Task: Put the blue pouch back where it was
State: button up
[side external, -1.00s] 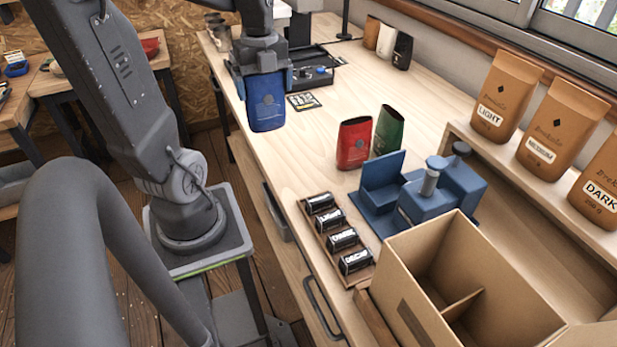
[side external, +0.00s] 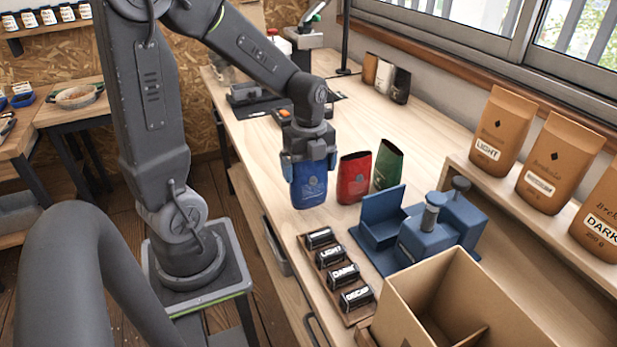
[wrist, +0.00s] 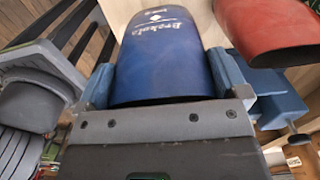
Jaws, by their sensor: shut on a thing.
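The blue pouch (side external: 309,187) is upright in my gripper (side external: 308,165), which is shut on its upper part from both sides. In the side external view its bottom is close to the bench top, left of the red pouch; I cannot tell whether it touches. In the wrist view the blue pouch (wrist: 165,58) fills the middle between the jaws. The red pouch (side external: 353,177) stands open-topped just right of it, with a small gap, and shows at the upper right of the wrist view (wrist: 268,28). The green pouch (side external: 387,164) stands right of the red one.
A blue stamping fixture (side external: 400,225) and a wooden rack (side external: 321,256) of labelled stamps stand nearer the camera. An open cardboard box (side external: 470,300) is at the front right. Brown bags stand on the right shelf (side external: 480,180). The bench behind the pouches is mostly clear.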

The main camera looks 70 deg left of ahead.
aim_at(309, 178)
jog(key=shift+f, duration=1.55)
jog(key=shift+f, duration=0.1)
jog(key=o, duration=0.8)
jog(key=shift+o, duration=0.2)
